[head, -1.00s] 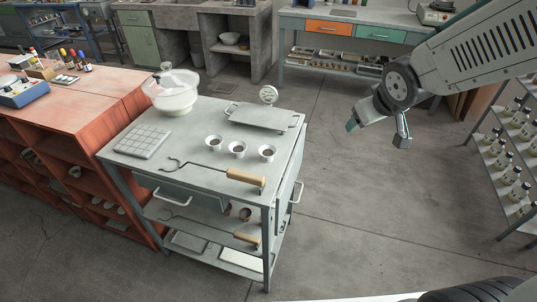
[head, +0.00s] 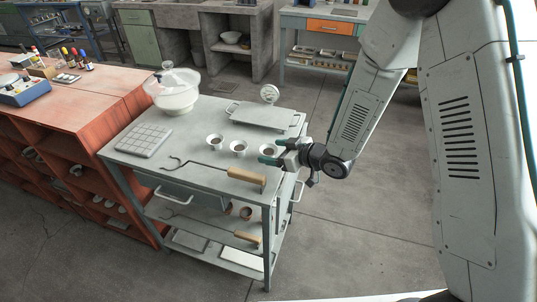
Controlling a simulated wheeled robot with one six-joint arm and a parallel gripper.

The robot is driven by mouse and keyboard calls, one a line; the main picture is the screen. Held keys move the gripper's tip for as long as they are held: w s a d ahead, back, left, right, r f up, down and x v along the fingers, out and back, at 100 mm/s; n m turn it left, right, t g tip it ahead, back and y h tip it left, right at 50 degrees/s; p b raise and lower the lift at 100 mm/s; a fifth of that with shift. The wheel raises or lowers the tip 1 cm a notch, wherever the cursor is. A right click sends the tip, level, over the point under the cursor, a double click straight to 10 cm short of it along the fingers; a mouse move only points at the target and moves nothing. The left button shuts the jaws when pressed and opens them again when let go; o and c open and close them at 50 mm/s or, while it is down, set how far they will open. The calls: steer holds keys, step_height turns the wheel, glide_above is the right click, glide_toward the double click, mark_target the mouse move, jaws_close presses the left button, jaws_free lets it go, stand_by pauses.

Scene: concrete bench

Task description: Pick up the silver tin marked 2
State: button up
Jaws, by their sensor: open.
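Three small pale round tins stand in a row on the grey cart top: a left tin (head: 214,142), a middle tin (head: 238,148) and a right tin (head: 266,151). Their insides look dark. No number is readable on any of them, so I cannot tell which is marked 2. My gripper (head: 267,154) reaches in from the right, open, with its teal fingertips at the right tin and partly covering it. I cannot tell whether the fingers touch it or are above it. Nothing is seen held.
On the cart (head: 185,180) lie a wooden-handled hooked tool (head: 245,176), a gridded tray (head: 143,141) and a flat handled plate (head: 263,117) with a round dial (head: 269,94) behind. A lidded glass bowl (head: 173,92) stands at the back left. A red shelf unit (head: 75,115) adjoins at left.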

mark_target(265, 149)
steer(key=x, duration=0.5)
steer(key=shift+w+a, duration=0.15)
steer(key=shift+w, duration=0.2)
steer(key=c, duration=1)
